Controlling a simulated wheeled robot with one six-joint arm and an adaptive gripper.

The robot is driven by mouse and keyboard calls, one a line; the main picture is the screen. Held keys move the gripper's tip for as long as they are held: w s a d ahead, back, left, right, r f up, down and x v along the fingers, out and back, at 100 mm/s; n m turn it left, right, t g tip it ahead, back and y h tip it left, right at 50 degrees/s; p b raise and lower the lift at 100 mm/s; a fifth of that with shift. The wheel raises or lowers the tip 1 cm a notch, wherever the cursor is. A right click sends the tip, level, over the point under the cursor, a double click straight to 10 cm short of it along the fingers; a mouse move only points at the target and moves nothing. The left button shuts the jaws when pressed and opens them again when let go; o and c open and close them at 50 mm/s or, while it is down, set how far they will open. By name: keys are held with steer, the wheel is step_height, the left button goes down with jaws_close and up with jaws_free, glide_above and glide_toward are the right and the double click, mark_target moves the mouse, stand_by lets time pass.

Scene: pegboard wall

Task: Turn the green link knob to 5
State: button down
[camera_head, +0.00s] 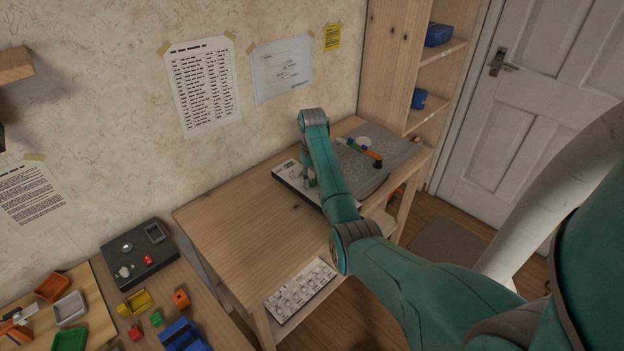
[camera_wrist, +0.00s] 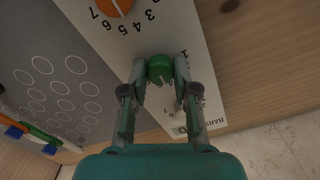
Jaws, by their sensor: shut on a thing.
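The green knob (camera_wrist: 159,66) sits on a white panel (camera_wrist: 205,68) in the wrist view. My gripper (camera_wrist: 160,73) has one finger on each side of it and is shut on it. A pale mark shows on the knob's lower part. A few scale marks show beside the right finger; the fingers hide much of the knob's scale, so I cannot read its setting. An orange knob (camera_wrist: 115,5) with printed numerals around it is on the same panel, at the top edge. In the head view the panel (camera_head: 287,172) lies on the wooden table, with my arm covering much of it.
A grey mat with circles (camera_wrist: 55,85) lies beside the panel and carries coloured pieces (camera_head: 366,151). The wooden table (camera_head: 235,215) is bare left of the panel. A shelf unit (camera_head: 395,60) stands behind, at the right. Bins and small blocks fill the lower left.

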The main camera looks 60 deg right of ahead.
steer(key=shift+m, duration=2.7)
steer(key=c, duration=0.9)
jaws_free()
